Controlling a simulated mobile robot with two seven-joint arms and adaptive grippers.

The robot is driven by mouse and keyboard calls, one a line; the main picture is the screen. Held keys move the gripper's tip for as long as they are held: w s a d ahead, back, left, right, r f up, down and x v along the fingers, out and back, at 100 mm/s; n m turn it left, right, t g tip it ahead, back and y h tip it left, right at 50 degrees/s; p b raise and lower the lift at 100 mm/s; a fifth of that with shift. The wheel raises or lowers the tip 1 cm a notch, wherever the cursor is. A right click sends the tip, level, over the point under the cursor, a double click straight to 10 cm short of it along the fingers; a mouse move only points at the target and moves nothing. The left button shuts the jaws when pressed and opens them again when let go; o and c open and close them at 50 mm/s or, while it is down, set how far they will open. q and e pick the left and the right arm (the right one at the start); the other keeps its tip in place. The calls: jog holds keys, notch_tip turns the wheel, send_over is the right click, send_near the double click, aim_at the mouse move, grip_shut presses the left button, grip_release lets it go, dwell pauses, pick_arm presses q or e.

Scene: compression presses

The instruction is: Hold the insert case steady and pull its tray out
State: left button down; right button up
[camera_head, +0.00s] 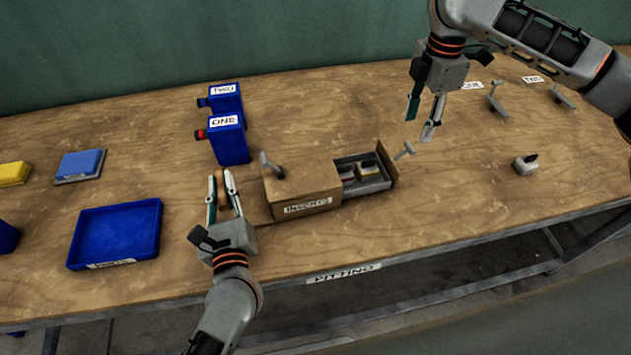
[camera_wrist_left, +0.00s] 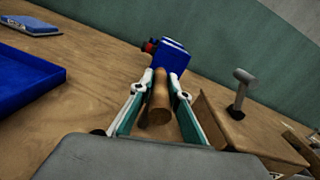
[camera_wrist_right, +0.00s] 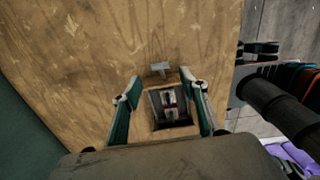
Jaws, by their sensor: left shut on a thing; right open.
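The wooden insert case (camera_head: 300,192) sits on the bench with a label on its front and a grey handle (camera_head: 268,163) on top. Its tray (camera_head: 376,187) stands out to the right, showing small inserts; a grey T-shaped pull (camera_head: 405,150) is on its end. My left gripper (camera_head: 221,178) is left of the case, shut on a brown rounded bar (camera_wrist_left: 159,98); I cannot tell how the bar joins the case. My right gripper (camera_head: 420,122) is open and empty, above and beyond the tray's end. The pull also shows in the right wrist view (camera_wrist_right: 160,69).
Blue holders ONE (camera_head: 230,145) and TWO (camera_head: 226,98) stand behind the case. A blue tray (camera_head: 117,232) lies at left. Small grey pieces (camera_head: 497,100) and a dark-topped block (camera_head: 526,163) are at right. The bench right of the tray is mostly clear.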

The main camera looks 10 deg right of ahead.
notch_tip(320, 180, up, 4)
jog(key=shift+f, duration=0.25)
pick_arm(q)
jog(key=c, duration=1.8)
grip_release()
jog(key=shift+c, duration=0.2)
